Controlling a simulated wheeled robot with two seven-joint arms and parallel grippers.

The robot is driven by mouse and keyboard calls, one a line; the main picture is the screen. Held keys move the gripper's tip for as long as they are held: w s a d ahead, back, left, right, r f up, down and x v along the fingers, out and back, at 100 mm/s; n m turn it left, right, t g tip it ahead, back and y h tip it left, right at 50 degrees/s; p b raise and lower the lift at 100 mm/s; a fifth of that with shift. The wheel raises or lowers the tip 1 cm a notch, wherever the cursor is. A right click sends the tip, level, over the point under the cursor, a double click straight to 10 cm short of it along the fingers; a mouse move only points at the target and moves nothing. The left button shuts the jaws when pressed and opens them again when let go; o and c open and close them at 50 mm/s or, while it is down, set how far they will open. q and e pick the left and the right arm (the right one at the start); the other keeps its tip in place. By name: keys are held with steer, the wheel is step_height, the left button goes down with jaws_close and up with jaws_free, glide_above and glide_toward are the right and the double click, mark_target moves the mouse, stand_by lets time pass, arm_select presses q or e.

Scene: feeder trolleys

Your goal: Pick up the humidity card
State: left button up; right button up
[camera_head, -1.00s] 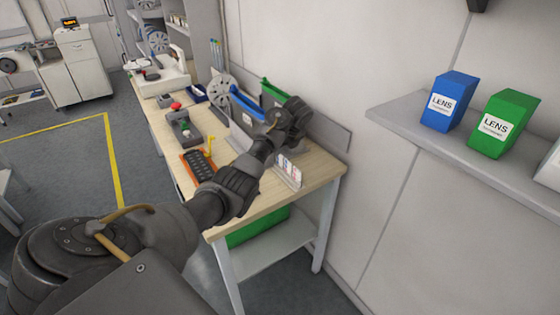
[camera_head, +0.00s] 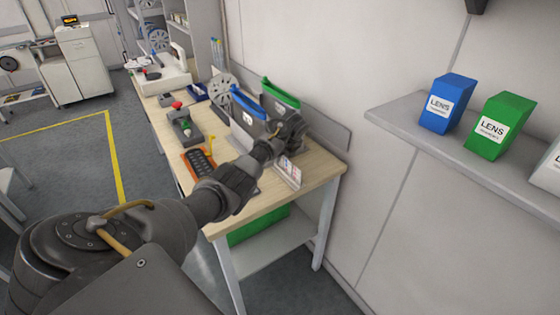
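The likely humidity card is a small pale card with pinkish and bluish marks (camera_head: 289,171), standing upright in a clear holder near the front right of the wooden table (camera_head: 262,203). My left arm reaches over the table from the lower left. My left gripper (camera_head: 290,129) is just behind the card, close to the blue and green-topped grey holders. Its fingers are dark and small, and I cannot tell whether they are open or shut. My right gripper is out of view.
A blue-topped holder (camera_head: 246,108) and a green-topped holder (camera_head: 281,95) stand at the table's back edge. An orange-edged tray with a black device (camera_head: 200,160) lies left of my arm. A wall shelf (camera_head: 402,115) carries blue (camera_head: 447,103) and green (camera_head: 499,126) LENS boxes.

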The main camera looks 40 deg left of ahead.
arm_select(q)
jaws_close()
steer(key=shift+r, duration=0.5)
step_height(320, 180, up, 2)
steer(key=shift+r, duration=0.15)
steer(key=s+a+r+p, duration=0.3)
steer(key=s+r+p, duration=0.3)
steer(key=s+r, duration=0.3)
steer(key=s, duration=0.4)
steer(key=shift+s+a+r, duration=0.25)
steer(key=shift+r, duration=0.15)
